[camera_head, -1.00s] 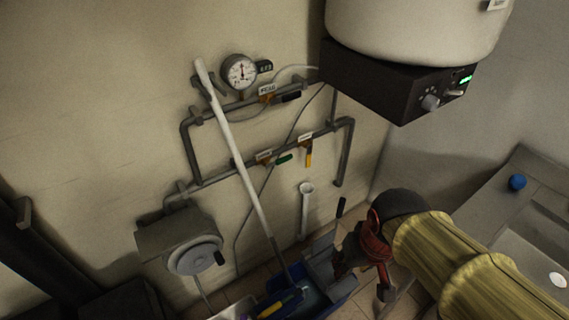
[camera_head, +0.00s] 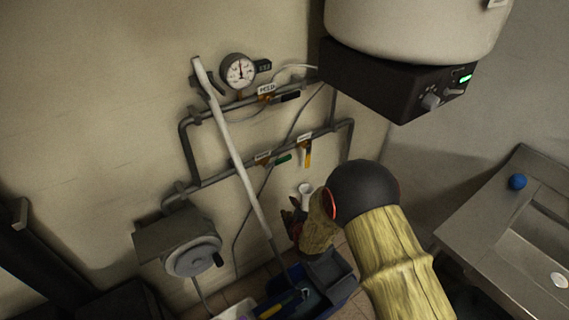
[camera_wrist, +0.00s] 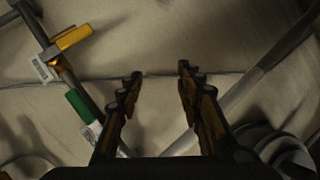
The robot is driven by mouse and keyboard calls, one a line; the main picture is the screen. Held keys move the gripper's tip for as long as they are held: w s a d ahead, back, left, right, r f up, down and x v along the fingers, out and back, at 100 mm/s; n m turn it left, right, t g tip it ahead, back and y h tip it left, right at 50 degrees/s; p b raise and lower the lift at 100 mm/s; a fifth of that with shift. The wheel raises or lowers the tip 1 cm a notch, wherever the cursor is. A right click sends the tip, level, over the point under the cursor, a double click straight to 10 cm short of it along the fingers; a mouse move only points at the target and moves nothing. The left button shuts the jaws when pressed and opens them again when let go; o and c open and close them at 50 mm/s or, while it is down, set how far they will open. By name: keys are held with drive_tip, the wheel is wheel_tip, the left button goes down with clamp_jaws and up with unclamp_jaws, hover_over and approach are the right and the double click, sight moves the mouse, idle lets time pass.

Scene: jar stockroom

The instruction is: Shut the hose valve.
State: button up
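Three lever valves sit on the wall pipes in the head view, and their labels are too blurred to tell for sure which is the hose valve. The yellow lever (camera_head: 308,158) hangs down across the lower pipe; it also shows in the wrist view (camera_wrist: 73,38). The green lever (camera_head: 283,159) lies along the same pipe, left of the yellow one, and shows in the wrist view (camera_wrist: 78,104). A black lever (camera_head: 291,97) lies along the upper pipe. My gripper (camera_head: 293,220) is below the lower pipe, apart from the levers. Its fingers (camera_wrist: 159,76) are open and empty.
A white pole (camera_head: 232,150) leans across the pipes, left of my gripper. A blue bin (camera_head: 340,293) stands below. A round gauge (camera_head: 239,71) is above, a boiler (camera_head: 400,75) upper right, a grey wheel unit (camera_head: 190,258) lower left and a sink (camera_head: 520,250) right.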

sight(284, 161)
drive_tip(key=w+r+n+t, duration=0.4)
drive_tip(key=r+n+t, duration=0.1)
drive_tip(key=r, duration=0.7)
drive_tip(key=shift+y, duration=0.4)
drive_tip(key=w, duration=0.2)
drive_tip(key=w+a+b, duration=0.1)
drive_tip(key=w, duration=0.2)
drive_tip(key=w+b, duration=0.1)
drive_tip(key=w, duration=0.2)
drive_tip(key=shift+a+r, duration=0.15)
drive_tip(key=shift+r, duration=0.05)
drive_tip(key=shift+c, duration=0.4)
drive_tip(key=c, duration=0.7)
clamp_jaws()
